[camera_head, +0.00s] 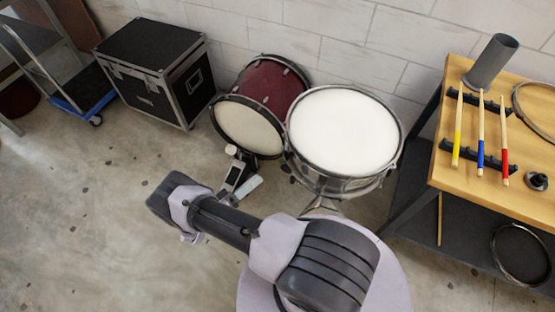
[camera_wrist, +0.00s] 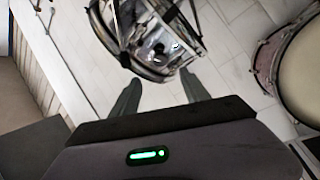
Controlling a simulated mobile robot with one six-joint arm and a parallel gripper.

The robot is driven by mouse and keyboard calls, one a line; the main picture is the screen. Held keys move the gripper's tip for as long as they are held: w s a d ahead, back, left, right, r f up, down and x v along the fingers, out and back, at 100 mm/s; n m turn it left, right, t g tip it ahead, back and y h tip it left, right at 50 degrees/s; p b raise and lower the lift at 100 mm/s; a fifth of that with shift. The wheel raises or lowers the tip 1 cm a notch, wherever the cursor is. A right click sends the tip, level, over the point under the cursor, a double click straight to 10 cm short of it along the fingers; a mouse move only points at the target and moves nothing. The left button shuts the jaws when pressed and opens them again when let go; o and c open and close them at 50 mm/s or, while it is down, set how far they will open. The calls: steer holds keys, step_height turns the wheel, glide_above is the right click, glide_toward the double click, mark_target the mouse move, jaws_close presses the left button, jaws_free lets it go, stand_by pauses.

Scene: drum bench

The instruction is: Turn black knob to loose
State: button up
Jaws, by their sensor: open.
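A small black knob (camera_head: 537,181) sits on the wooden bench top at the right of the head view. Its marking is too small to read, so its setting cannot be told. My gripper (camera_wrist: 160,90) is open and empty, its two fingers spread in the wrist view. In the head view my arm reaches left over the floor, far from the bench, and the fingers are not clear there. The snare drum (camera_head: 343,132) with a white head stands on its stand. Its metal shell (camera_wrist: 150,45) shows beyond my fingers; small fittings there are blurred.
The wooden bench (camera_head: 465,200) carries yellow, blue and red drumsticks (camera_head: 481,135) on black racks, a grey cup (camera_head: 490,62) and a hoop. A red drum (camera_head: 262,95) and a black case (camera_head: 155,70) stand by the wall.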

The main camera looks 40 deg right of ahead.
mark_target(288, 155)
steer(key=x, duration=1.1)
steer(key=shift+d+b, duration=0.3)
steer(key=shift+b, duration=0.15)
jaws_close()
